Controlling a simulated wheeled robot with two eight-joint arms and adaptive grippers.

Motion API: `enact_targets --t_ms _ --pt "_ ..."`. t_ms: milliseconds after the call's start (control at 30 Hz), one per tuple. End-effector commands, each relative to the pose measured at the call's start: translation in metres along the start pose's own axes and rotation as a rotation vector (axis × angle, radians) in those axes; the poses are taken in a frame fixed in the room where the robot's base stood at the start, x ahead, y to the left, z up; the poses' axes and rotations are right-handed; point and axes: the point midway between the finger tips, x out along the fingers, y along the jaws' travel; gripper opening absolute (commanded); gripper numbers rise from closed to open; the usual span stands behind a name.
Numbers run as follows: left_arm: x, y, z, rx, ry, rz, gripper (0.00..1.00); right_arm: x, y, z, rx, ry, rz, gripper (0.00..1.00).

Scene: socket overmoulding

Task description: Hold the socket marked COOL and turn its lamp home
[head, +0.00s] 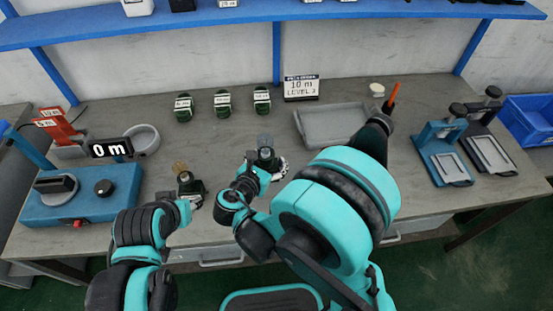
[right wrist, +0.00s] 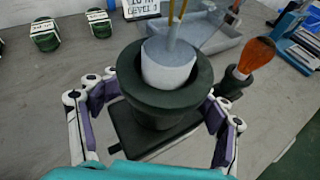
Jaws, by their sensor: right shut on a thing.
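A dark green socket (right wrist: 155,108) stands between the fingers of my right gripper (right wrist: 152,128), which is shut on it. A pale grey cylinder (right wrist: 168,62) with thin yellowish rods above it sits in the socket's mouth. In the head view a clear greyish lamp (head: 264,141) rises above this socket, near my right gripper (head: 266,165). My left gripper (head: 191,190) is at a second dark socket (head: 186,180) with an amber lamp (head: 180,167) above it. Whether its fingers touch that socket cannot be made out. No COOL mark is readable on either socket.
A blue machine (head: 80,197) reading "0 m" is left; two clamp presses (head: 443,150) are right. An orange-handled tool (right wrist: 258,55) stands nearby.

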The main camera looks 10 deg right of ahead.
Motion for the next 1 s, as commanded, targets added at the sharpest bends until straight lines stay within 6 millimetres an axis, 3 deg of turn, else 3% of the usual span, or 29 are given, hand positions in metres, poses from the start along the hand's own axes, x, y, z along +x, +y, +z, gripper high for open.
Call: enact_targets --t_ms 700,1000 --pt "0.002 0.000 0.001 0.000 0.000 0.000 0.40 0.001 0.036 -0.004 0.000 0.000 0.000 0.41" --pt "0.002 0.000 0.001 0.000 0.000 0.000 0.40 0.001 0.039 -0.004 0.000 0.000 0.000 0.41"
